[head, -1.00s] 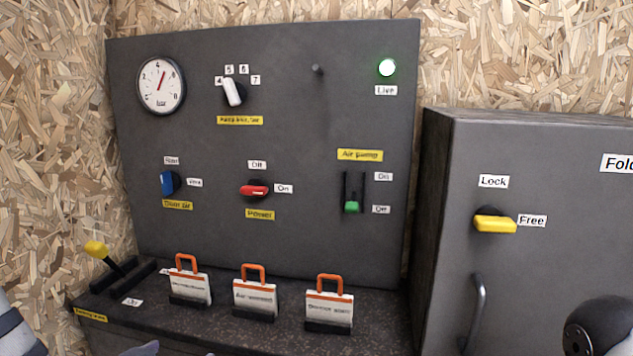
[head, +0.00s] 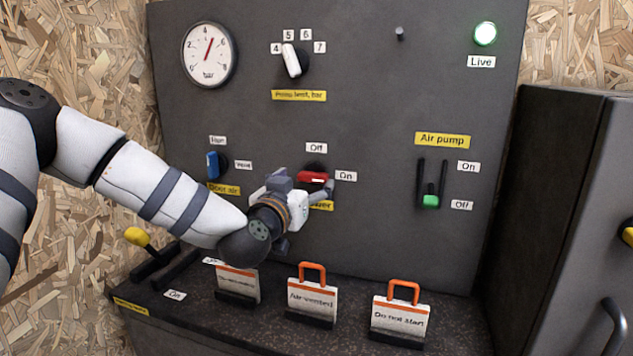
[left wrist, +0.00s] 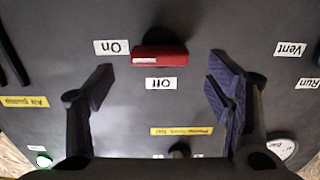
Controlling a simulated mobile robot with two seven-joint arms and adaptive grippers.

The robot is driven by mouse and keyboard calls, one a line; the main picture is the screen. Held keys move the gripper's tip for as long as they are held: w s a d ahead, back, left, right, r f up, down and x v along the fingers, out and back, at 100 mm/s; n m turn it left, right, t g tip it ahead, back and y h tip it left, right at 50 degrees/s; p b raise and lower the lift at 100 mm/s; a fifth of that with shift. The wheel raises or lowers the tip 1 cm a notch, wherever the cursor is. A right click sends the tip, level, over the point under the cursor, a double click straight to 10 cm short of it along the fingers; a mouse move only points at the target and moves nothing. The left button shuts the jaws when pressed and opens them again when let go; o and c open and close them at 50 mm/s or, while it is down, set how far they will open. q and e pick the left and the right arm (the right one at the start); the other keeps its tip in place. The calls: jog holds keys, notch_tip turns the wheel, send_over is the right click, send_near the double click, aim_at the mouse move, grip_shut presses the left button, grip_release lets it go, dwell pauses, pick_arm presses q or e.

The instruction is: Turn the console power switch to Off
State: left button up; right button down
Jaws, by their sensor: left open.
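The red power switch (head: 313,177) on the console panel (head: 350,110) points sideways toward its On label (head: 346,176). Its Off label (head: 316,147) is above it. In the left wrist view, which shows the panel upside down, the red switch (left wrist: 160,55) lies level, with the Off label (left wrist: 161,84) beneath it. My left gripper (head: 308,187) is in front of the switch in the head view and partly covers the yellow Power label. In the left wrist view my left gripper (left wrist: 160,90) has its fingers wide apart, with nothing held. My right gripper is not in view.
The blue door air switch (head: 212,165) is left of my gripper, and the green air pump slider (head: 431,201) is to the right. Tags with orange handles (head: 311,295) stand on the ledge below. A grey cabinet (head: 560,200) stands at right. The Live lamp (head: 485,34) glows green.

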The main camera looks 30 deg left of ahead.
aim_at(310, 177)
pick_arm(q)
jog(key=x, duration=0.3)
jog(key=shift+f, duration=0.25)
jog(key=shift+w+a+r, duration=0.1)
jog(key=shift+w+r, duration=0.1)
jog(key=shift+w, duration=0.2)
jog(key=shift+r, duration=0.1)
jog(key=c, duration=1.2)
jog(key=shift+o, duration=0.2)
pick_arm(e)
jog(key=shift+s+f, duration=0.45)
